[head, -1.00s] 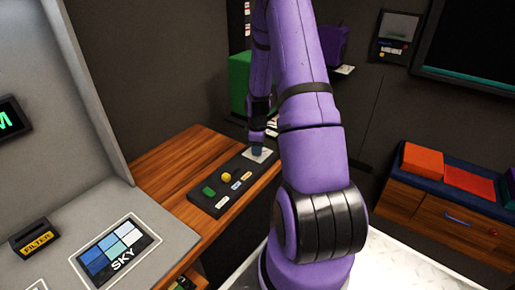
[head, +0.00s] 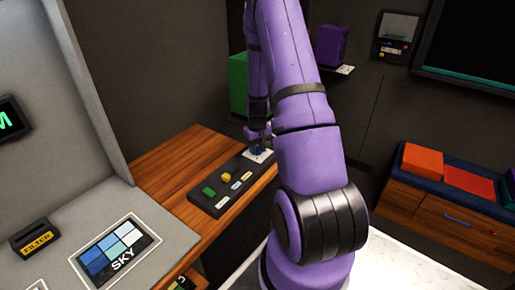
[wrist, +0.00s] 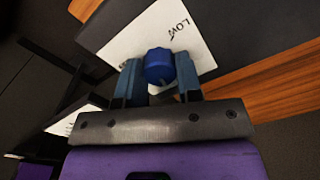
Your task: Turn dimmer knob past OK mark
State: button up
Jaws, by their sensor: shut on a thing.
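The blue dimmer knob (wrist: 158,65) stands on a white label plate (wrist: 200,52) in the wrist view. The plate carries the word LOW at its upper right; other marking at its left is partly hidden, and I cannot read an OK mark. My gripper (wrist: 158,76) has one finger on each side of the knob and is shut on it. In the head view my gripper (head: 259,138) is at the far end of the dark panel (head: 226,199), over the white plate (head: 265,156). The knob is small and mostly covered there.
A green button (head: 208,190) and a yellow ball (head: 225,177) sit on the same panel, nearer than the knob. The panel lies on a wooden desk (head: 165,170). A grey console (head: 170,222) stands at left. A green box (head: 238,82) is behind my gripper.

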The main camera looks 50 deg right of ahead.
aim_at(258, 148)
jog(key=m, duration=1.3)
jog(key=shift+m, duration=0.4)
dwell(0.3)
jog(key=o, duration=0.9)
jog(key=shift+o, duration=0.2)
jog(key=shift+r, duration=0.1)
notch_tip(258, 148, up, 11)
jog(key=shift+f, duration=0.2)
